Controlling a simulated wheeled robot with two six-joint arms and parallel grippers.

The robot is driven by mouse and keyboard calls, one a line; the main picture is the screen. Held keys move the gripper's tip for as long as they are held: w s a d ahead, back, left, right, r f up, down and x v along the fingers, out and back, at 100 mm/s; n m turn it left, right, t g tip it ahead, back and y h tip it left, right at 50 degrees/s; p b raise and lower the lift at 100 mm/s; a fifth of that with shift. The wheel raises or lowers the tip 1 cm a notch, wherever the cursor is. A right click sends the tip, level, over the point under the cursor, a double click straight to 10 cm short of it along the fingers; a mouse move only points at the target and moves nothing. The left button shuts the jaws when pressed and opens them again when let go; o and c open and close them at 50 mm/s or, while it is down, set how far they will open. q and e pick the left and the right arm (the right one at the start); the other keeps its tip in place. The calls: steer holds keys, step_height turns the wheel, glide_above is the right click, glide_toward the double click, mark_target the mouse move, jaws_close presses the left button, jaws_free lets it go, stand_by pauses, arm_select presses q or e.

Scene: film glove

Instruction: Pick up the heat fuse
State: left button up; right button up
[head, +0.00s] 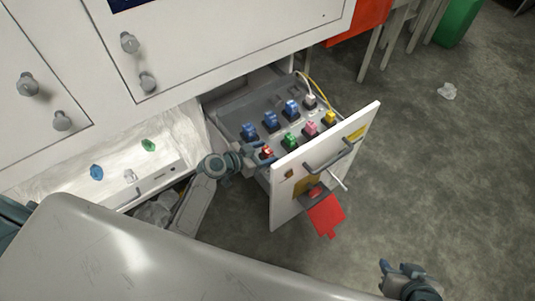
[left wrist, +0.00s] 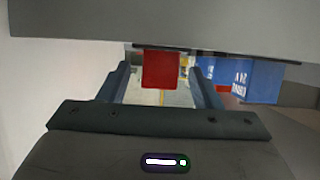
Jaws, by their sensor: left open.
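Several coloured fuses stand in the grey panel of the open drawer (head: 235,112): blue, white, yellow, pink, green and red. No readable label names the heat fuse in the head view. The red fuse (head: 267,152) is at the near left corner, beside my left gripper (head: 256,157). In the left wrist view the red fuse (left wrist: 160,70) lies between my open left fingers, with a gap on each side. A blue fuse (left wrist: 252,80) with white lettering is to the right of the fingers. My right gripper (head: 405,275) is at the lower right, far from the drawer.
The drawer's white front (head: 290,205) with its handle (head: 328,158) rises close to my left gripper. A red tag (head: 326,215) hangs outside it. Another open drawer (head: 60,170) at left holds blue and green pieces. A grey rounded surface (head: 130,250) fills the lower left.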

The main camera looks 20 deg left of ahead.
arm_select(q)
steer(key=shift+x, duration=0.8)
steer(key=c, duration=1.1)
steer(key=shift+r, duration=0.1)
